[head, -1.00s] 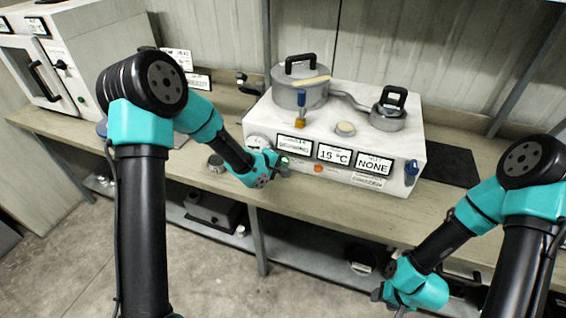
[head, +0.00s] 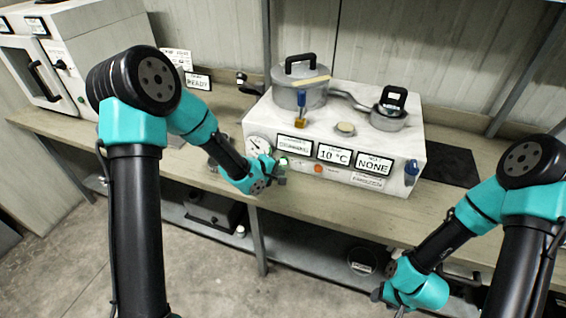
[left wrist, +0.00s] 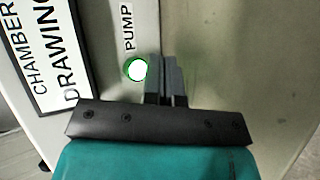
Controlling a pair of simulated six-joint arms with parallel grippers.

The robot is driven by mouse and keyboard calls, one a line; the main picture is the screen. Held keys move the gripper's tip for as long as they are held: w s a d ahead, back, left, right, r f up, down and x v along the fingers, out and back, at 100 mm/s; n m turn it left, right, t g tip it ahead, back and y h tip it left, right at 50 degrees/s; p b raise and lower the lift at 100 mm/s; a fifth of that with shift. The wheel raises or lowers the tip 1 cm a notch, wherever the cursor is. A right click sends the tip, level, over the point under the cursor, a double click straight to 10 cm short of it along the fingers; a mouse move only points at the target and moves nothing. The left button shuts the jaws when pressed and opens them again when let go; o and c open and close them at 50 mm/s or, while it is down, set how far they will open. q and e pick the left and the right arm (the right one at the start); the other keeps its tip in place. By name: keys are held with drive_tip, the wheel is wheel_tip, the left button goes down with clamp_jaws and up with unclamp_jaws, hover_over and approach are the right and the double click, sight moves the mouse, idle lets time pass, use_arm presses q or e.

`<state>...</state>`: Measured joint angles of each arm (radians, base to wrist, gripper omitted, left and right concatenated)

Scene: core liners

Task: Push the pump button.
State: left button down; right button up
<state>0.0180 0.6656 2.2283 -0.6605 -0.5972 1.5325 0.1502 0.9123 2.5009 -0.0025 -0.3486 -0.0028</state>
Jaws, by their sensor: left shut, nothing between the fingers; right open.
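The pump button (left wrist: 137,70) glows bright white-green beside the PUMP label (left wrist: 128,28) in the left wrist view. In the head view the lit button (head: 283,161) is on the front face of the white machine (head: 408,150). My left gripper (head: 279,180) is shut and empty, just in front of the panel and slightly below the button. In the left wrist view its fingertips (left wrist: 165,62) are right of the button; I cannot tell whether they touch the panel. My right gripper (head: 378,294) is open and low at the right, away from the machine.
The panel's displays read DRAWING (head: 294,146), 10 °C (head: 333,155) and NONE (head: 371,167). A lidded pot (head: 300,92) and a smaller vessel (head: 388,118) stand on top. An orange button (head: 318,169) is right of the pump button. The bench front (head: 340,204) is clear.

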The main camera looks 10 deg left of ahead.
use_arm(q)
drive_tip(key=shift+s+a, duration=0.15)
drive_tip(key=shift+s, duration=0.85)
drive_tip(key=shift+s+a, duration=0.1)
drive_tip(key=shift+s, duration=0.85)
